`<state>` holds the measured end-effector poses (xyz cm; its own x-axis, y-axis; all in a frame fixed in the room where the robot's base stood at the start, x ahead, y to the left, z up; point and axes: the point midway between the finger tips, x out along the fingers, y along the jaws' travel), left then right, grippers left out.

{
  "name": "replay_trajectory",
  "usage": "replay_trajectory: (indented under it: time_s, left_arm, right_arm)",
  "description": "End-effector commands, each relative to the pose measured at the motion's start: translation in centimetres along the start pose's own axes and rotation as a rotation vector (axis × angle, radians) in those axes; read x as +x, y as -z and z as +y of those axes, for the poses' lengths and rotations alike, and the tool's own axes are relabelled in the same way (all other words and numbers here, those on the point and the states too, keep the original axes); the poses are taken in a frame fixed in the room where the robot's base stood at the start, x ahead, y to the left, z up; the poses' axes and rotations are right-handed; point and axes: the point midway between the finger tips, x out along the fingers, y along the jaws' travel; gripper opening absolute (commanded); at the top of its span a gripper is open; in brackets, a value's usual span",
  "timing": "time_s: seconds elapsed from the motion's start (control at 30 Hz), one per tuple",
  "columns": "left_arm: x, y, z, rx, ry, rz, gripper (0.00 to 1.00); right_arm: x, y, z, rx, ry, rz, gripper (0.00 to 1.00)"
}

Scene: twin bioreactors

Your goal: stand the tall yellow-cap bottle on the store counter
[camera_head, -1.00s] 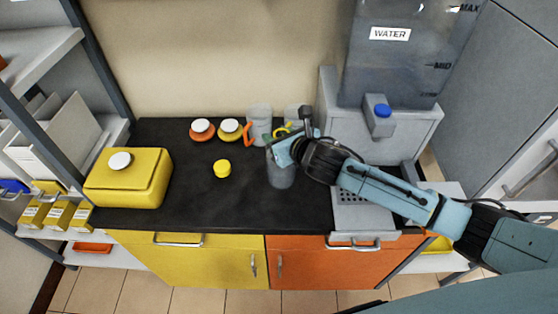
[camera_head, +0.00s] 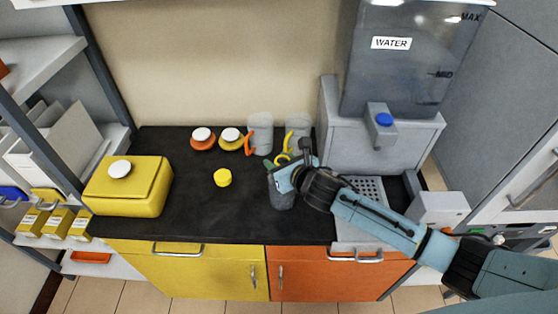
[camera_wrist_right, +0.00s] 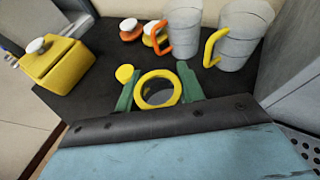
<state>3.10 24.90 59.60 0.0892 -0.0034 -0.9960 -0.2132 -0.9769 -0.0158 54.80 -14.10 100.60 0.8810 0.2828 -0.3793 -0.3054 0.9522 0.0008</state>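The bottle (camera_head: 282,196) is a grey, see-through cylinder at the middle right of the dark counter (camera_head: 150,225). Its yellow ring-shaped top (camera_wrist_right: 143,91) shows in the right wrist view, with a dark opening inside. My right gripper (camera_head: 281,165) has its green fingers on both sides of the bottle, closed against it near the top. The bottle looks upright; whether its base touches the counter I cannot tell. A loose round yellow cap (camera_head: 222,178) lies on the counter to its left. My left gripper is not in view.
Two grey mugs stand behind, one with an orange handle (camera_head: 249,144) and one with a yellow handle (camera_head: 290,139). Two white-knobbed lids (camera_head: 203,143) sit left of them. A yellow container (camera_head: 128,190) is at left, a water dispenser (camera_head: 345,140) at right. The front middle is clear.

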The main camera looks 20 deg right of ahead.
Motion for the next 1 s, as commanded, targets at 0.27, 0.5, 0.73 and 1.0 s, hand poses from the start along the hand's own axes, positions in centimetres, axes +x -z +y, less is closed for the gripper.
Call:
replay_trajectory:
  time_s: [0.27,0.5,0.73,1.0]
  left_arm:
    - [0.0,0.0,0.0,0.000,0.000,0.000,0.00]
    - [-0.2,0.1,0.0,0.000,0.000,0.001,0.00]
    - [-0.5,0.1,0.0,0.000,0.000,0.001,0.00]
    - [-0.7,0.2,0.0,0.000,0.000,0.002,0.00]
  right_arm:
    - [0.0,0.0,0.0,0.000,0.000,0.001,0.58]
    - [-0.3,-0.3,0.0,-0.001,0.000,0.001,0.58]
    - [-3.5,-0.2,0.0,-0.003,-0.001,0.002,0.58]
    - [-8.8,-0.2,0.0,-0.002,0.000,0.002,0.58]
